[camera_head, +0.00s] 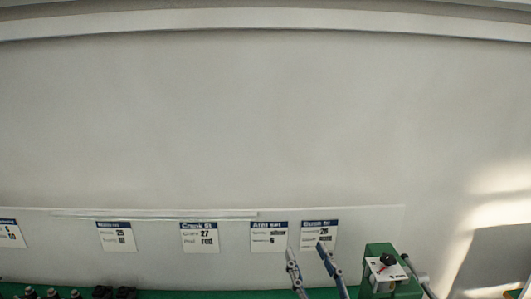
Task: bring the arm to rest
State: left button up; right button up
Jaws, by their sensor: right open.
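My right gripper (307,250) shows at the bottom of the head view, right of the middle. Its two grey fingers point up and stand apart, with nothing between them. Its fingertips overlap the lower part of one label card in the picture. The rest of my right arm is below the picture edge. My left gripper is not in view.
A green machine (378,260) with a black knob and a metal bar stands just right of the gripper. Several label cards (199,238) hang on a pale panel. Dark parts (52,294) sit on a green surface at the bottom left. The wall above is bare.

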jog(key=s+d+f+m+g+h, duration=0.2)
jog(key=s+d+f+g+h, duration=0.3)
jog(key=f, duration=0.4)
jog(key=s+d+f+m+g+h, duration=0.2)
jog(key=d+f+g+h, duration=0.1)
jog(key=d+f, duration=0.55)
jog(key=s+a+f+n+g+y, duration=0.1)
jog(key=s+f+g, duration=0.5)
jog(key=s, duration=0.5)
jog(key=s+a+f+n+g+y, duration=0.1)
jog(key=s+f+n+g, duration=0.15)
jog(key=s+f, duration=0.65)
jog(key=s+f+g+b, duration=0.2)
jog(key=s+f+b, duration=0.1)
jog(key=f, duration=2.4)
jog(key=s+d+f+g+b, duration=0.1)
jog(key=s+d+f+b, duration=0.2)
jog(key=s+f, duration=1.4)
notch_tip(320, 180, down, 3)
jog(key=shift+s+f, duration=0.15)
jog(key=shift+s, duration=0.15)
